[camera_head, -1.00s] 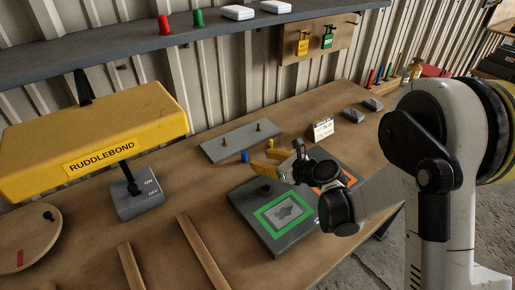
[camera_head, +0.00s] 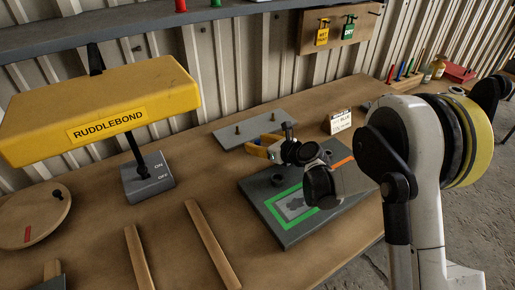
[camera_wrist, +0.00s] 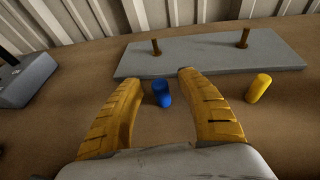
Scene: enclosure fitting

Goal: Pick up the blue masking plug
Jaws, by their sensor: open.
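In the head view my gripper (camera_head: 262,149) is low over the bench in front of the grey plate and largely covers the plug's place.
A grey plate (camera_wrist: 205,56) with two brown pegs lies just behind the plug. A dark fixture with a green-framed panel (camera_head: 285,237) lies under my arm. A yellow RUDDLEBOND lamp (camera_head: 100,110) stands left.

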